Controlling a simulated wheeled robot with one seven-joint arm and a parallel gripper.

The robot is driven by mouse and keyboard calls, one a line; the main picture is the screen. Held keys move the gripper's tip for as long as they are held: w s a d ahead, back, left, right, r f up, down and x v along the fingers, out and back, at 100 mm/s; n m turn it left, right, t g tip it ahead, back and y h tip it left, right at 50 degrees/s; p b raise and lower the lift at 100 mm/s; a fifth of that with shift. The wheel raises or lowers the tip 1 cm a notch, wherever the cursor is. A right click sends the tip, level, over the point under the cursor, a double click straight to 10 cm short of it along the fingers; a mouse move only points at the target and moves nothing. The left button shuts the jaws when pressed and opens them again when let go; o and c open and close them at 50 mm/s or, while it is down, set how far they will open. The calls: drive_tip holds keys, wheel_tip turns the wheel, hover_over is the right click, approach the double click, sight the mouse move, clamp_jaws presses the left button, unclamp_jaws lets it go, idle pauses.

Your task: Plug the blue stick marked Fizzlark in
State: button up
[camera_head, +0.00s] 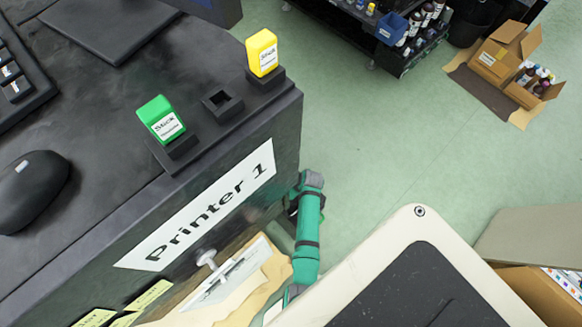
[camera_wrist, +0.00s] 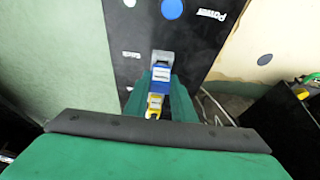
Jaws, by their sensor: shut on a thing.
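In the wrist view, the blue stick (camera_wrist: 161,77) shows between the green fingers of my gripper (camera_wrist: 163,92), which is shut on it. It has a white label, too small to read, and a grey end pointing away from my palm. A yellow piece (camera_wrist: 155,105) lies nearer my palm, and I cannot tell what it is. In the head view, an empty dark socket (camera_head: 222,103) stands on the desk between a green stick (camera_head: 161,119) and a yellow stick (camera_head: 262,52), each upright in its own socket. My gripper and the blue stick are hidden in the head view.
The desk (camera_head: 95,190) bears a mouse (camera_head: 33,190) and keyboard (camera_head: 14,75). Its front carries a "Printer 1" label (camera_head: 200,210). In the wrist view, a black panel (camera_wrist: 140,30) marked "Power" faces my gripper. Shelves (camera_head: 400,62) and an open box (camera_head: 500,55) stand beyond clear floor.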

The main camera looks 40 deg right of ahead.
drive_tip(key=shift+f, duration=0.45)
idle(1.1)
drive_tip(key=o, duration=1.5)
drive_tip(key=shift+r, duration=0.15)
drive_tip(key=shift+r, duration=3.85)
